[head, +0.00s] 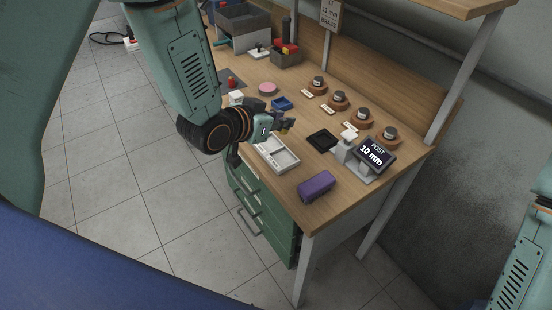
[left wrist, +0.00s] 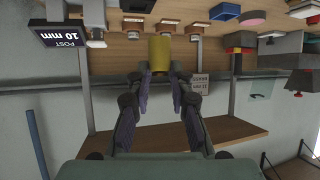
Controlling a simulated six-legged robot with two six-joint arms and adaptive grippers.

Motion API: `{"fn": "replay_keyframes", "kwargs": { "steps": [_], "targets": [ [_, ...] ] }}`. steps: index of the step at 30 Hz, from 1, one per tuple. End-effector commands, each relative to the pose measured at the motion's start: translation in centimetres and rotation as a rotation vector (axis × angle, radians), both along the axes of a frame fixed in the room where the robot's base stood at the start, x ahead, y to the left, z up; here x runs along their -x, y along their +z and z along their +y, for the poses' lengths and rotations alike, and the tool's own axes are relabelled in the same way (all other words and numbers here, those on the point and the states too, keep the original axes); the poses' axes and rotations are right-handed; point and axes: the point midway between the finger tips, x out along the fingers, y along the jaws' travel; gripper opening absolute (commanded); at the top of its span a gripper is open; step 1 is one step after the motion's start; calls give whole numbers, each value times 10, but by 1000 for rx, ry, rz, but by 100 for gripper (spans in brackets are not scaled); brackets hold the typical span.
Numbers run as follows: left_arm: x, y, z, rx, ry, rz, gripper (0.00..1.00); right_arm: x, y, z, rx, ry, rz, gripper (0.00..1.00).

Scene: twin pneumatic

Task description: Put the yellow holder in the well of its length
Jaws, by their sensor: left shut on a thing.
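My left gripper (head: 286,125) is above the wooden bench, near a white tray (head: 292,166) with two compartments. In the left wrist view its fingers (left wrist: 160,74) are shut on the yellow holder (left wrist: 159,53), a short yellow cylinder. The holder is mostly hidden by the gripper in the head view. The tray has small labels that I cannot read. Several round wooden pieces with dark tops (head: 339,99) stand in a row at the back, with white labels in front. A display (head: 375,154) reads "POST 10 mm". My right gripper is out of view.
A purple case (head: 317,187) lies near the front edge. A black square pad (head: 322,140), a small blue tray (head: 282,103) and a pink disc (head: 268,89) lie around the gripper. A hanging sign (head: 330,14) mentions 11 mm and brass. Grey bins (head: 243,24) stand at the far left.

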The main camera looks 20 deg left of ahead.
Motion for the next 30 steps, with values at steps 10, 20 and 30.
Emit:
{"fn": "replay_keyframes", "kwargs": {
  "steps": [10,20,30],
  "targets": [
    [-1,-51,-4,0,3,2,0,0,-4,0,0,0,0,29],
    [0,-90,-2,0,5,3,0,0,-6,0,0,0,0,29],
    [-1,-98,-1,0,7,0,0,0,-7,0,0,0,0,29]
  ]
}}
